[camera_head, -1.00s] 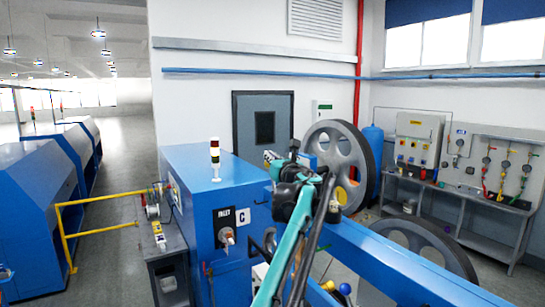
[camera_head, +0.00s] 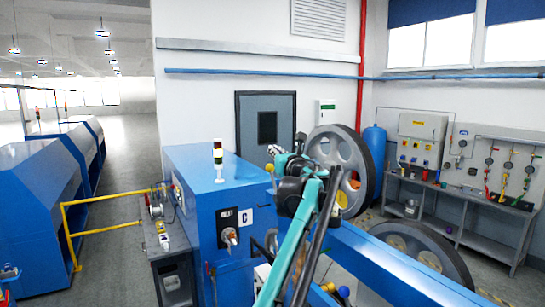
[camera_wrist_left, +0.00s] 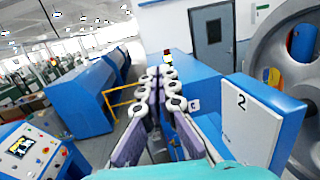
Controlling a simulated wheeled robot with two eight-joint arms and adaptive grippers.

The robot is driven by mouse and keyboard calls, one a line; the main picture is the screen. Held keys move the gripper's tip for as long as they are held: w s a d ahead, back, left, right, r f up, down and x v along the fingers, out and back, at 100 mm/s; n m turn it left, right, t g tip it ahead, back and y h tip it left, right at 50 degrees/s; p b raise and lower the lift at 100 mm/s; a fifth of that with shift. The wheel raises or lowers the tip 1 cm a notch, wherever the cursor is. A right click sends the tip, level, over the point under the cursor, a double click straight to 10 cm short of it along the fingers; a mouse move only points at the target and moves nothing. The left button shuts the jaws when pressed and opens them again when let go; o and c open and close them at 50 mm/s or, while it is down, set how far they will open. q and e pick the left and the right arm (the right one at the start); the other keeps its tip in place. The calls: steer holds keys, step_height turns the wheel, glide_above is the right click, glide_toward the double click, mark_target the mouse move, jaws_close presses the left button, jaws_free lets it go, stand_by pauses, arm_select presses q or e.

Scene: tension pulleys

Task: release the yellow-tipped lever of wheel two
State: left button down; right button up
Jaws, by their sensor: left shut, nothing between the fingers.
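My left gripper (camera_head: 274,150) reaches in above the blue machine housing, in front of the upper grey wheel (camera_head: 338,165). In the left wrist view its long ringed fingers (camera_wrist_left: 161,73) are shut with nothing between them. A white panel marked 2 (camera_wrist_left: 250,125) stands to their right, with a big grey wheel (camera_wrist_left: 290,65) behind it. In the head view a small yellow knob (camera_head: 270,168) shows just below the gripper; whether it is the lever's tip I cannot tell. A yellow ball (camera_head: 329,288) and a blue ball (camera_head: 344,291) show low beside the beam. My right gripper is out of view.
The blue housing (camera_head: 205,180) carries a signal light (camera_head: 218,160). A blue beam (camera_head: 375,260) runs to the lower right, beside a second wheel (camera_head: 462,265). A yellow rail (camera_head: 100,199) stands at left. A workbench (camera_head: 460,206) stands at right.

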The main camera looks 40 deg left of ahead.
arm_select(q)
steer(key=s+d+r+b, duration=0.1)
steer(key=s+d+r, duration=0.2)
steer(key=r, duration=0.3)
steer(key=shift+s+d, duration=0.2)
steer(key=shift+d, duration=0.7)
steer(key=shift+d, duration=0.1)
